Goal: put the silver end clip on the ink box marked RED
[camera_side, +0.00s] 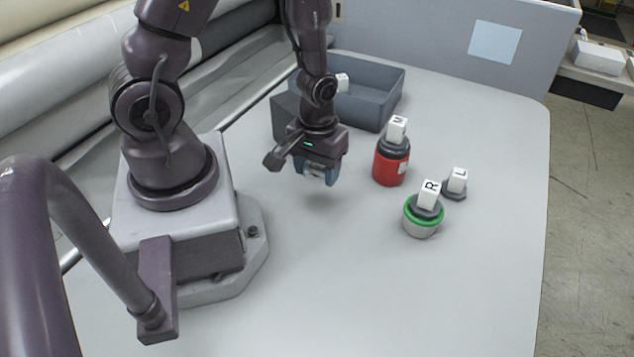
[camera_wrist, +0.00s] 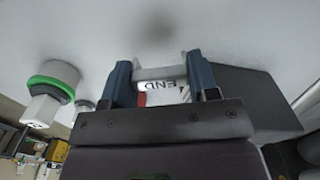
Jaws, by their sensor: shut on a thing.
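My gripper (camera_side: 318,176) is shut on the silver end clip (camera_wrist: 160,74) and holds it above the table. In the wrist view the clip spans the gap between the two blue fingers, with a white surface lettered END just below it. In the side view the fingers mostly hide the clip. A plain dark grey box (camera_side: 287,118) stands just behind my gripper, partly hidden by it; it also shows right of the fingers in the wrist view (camera_wrist: 245,92). I cannot read RED on any box.
A red bottle (camera_side: 389,168) stands right of my gripper. A grey open bin (camera_side: 385,103) is at the back. The table's front is clear.

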